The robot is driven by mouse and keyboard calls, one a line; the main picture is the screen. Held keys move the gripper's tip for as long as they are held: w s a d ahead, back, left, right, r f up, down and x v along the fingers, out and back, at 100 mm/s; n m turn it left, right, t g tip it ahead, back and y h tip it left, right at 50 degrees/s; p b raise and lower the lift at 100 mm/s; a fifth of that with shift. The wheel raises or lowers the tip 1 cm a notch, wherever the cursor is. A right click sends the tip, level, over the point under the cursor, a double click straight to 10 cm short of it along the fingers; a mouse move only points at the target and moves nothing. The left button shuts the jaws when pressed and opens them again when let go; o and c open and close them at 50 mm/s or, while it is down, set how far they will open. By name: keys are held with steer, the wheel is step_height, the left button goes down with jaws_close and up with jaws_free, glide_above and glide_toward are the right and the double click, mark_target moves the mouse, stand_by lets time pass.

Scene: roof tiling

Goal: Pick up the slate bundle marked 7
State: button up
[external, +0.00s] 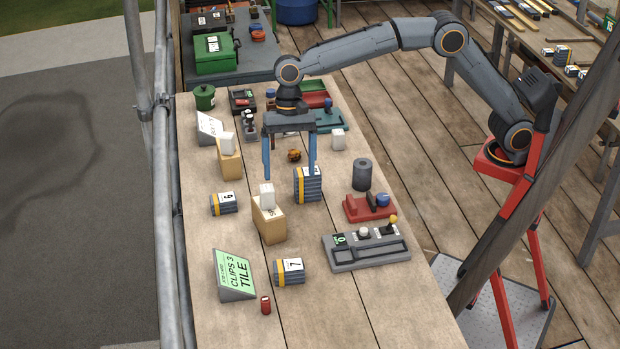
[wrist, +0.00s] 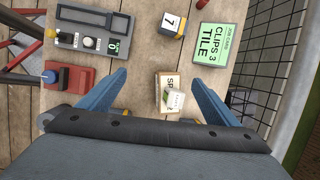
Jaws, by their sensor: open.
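The slate bundle marked 7 (external: 289,272) lies on the wooden bench near its front, grey with a yellow band and a white label. It also shows at the top of the wrist view (wrist: 172,24). My gripper (external: 290,176) is open, its two blue fingers pointing down above the middle of the bench, farther back than the bundle and apart from it. In the wrist view the gap between the fingers (wrist: 159,84) has a tan box with white pieces (wrist: 168,92) below it. Another slate bundle (external: 308,186) stands by the right finger, its label hidden.
A green sign reading CLIPS 3 TILE (external: 236,275) stands left of bundle 7. The tan box (external: 268,222) stands behind it, and a small red item (external: 266,305) in front. A grey control panel (external: 366,250) is to the right. Another banded bundle (external: 223,203) lies at left.

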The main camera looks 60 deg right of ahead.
steer(key=s+a+f+m+g, duration=0.15)
steer(key=s+a, duration=0.45)
steer(key=a, duration=0.6)
glide_above(288, 264)
steer(key=w+d, duration=0.2)
step_height(288, 264, down, 12)
steer(key=shift+t, duration=0.25)
steer(key=shift+p+x, duration=1.05)
steer(key=shift+x, duration=2.8)
steer(key=shift+s+r, duration=0.1)
steer(key=shift+r, duration=0.05)
steer(key=c, duration=1.4)
